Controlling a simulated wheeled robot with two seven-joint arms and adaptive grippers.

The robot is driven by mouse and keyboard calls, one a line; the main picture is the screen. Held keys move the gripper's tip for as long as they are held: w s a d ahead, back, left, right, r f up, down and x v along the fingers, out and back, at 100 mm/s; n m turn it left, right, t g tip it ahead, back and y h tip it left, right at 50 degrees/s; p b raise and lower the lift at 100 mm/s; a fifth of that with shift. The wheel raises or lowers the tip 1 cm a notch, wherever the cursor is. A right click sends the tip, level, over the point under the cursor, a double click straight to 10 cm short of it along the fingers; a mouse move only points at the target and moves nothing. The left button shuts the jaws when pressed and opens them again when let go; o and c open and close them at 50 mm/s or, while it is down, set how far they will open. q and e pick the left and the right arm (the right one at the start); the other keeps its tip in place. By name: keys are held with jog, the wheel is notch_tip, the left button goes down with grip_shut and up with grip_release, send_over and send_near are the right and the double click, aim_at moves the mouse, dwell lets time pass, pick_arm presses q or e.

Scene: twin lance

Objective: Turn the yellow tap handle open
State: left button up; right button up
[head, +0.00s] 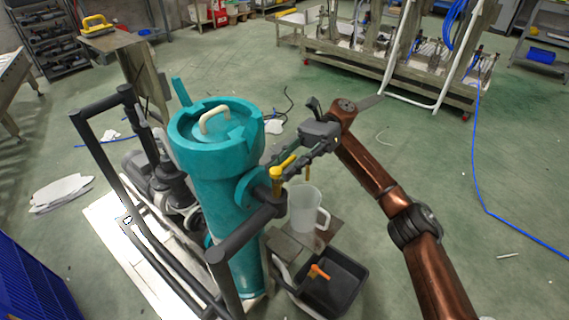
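The yellow tap handle (277,174) sits on a side fitting of the teal cylinder (219,190), with its lever angled up to the right. My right gripper (279,157) reaches in from the right on a copper-coloured arm. Its dark fingers are at the handle's lever, close to or touching it. Whether they are closed on the lever is too small to tell. My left gripper is not in view.
A clear jug (305,211) stands below the tap on a small platform. An orange handle (319,271) shows over a black tray (337,284). A dark tube frame (106,158) surrounds the cylinder's left side. The green floor to the right is mostly clear, apart from a blue hose (476,150).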

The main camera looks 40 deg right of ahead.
aim_at(285, 162)
jog(key=shift+d+r, duration=0.2)
notch_tip(285, 162, up, 10)
jog(key=shift+f, duration=0.15)
dwell(0.4)
dwell(0.4)
